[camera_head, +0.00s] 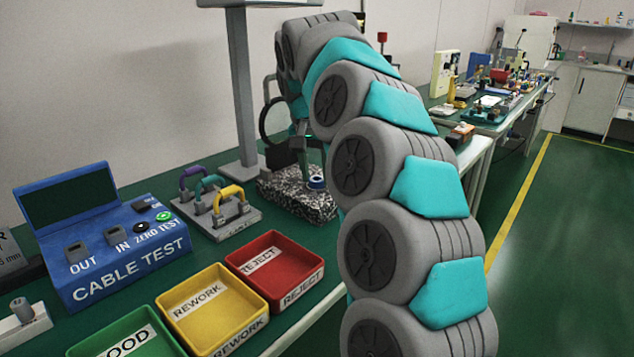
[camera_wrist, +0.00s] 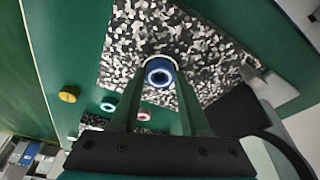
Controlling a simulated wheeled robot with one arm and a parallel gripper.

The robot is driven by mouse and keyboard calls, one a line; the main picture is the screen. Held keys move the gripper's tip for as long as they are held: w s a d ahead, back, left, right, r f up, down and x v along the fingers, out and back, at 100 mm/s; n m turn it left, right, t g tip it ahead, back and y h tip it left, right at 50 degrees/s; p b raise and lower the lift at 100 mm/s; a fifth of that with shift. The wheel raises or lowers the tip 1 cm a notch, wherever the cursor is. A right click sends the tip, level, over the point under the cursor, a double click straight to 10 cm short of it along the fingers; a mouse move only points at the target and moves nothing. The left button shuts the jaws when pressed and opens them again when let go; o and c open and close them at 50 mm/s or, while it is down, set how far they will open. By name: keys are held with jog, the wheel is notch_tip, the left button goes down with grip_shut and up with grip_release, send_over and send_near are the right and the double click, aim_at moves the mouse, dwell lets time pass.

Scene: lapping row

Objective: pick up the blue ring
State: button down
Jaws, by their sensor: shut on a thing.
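In the head view the ring (camera_head: 316,182) shows as a small blue spot at the top of the black-and-white speckled block (camera_head: 294,199), beside my gripper (camera_head: 310,168). I cannot tell whether it touches the block or is just above it. My arm hides part of the block's right side.
Left of the block stands a grey plate with purple, teal and yellow handles (camera_head: 219,207). Red (camera_head: 275,268), yellow (camera_head: 212,310) and green trays and a blue cable tester (camera_head: 115,235) are nearer. Small pale rings (camera_wrist: 108,105) and a yellow knob (camera_wrist: 69,95) show in the wrist view.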

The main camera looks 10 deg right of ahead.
aim_at(319, 177)
jog(key=shift+r, duration=0.1)
jog(key=shift+r, duration=1.7)
jog(key=s+d+r+b, duration=0.1)
jog(key=s+d+b, duration=0.2)
jog(key=s, duration=1.2)
jog(key=shift+s+r, duration=0.2)
jog(key=shift+s, duration=0.2)
jog(key=shift+w+d, duration=0.1)
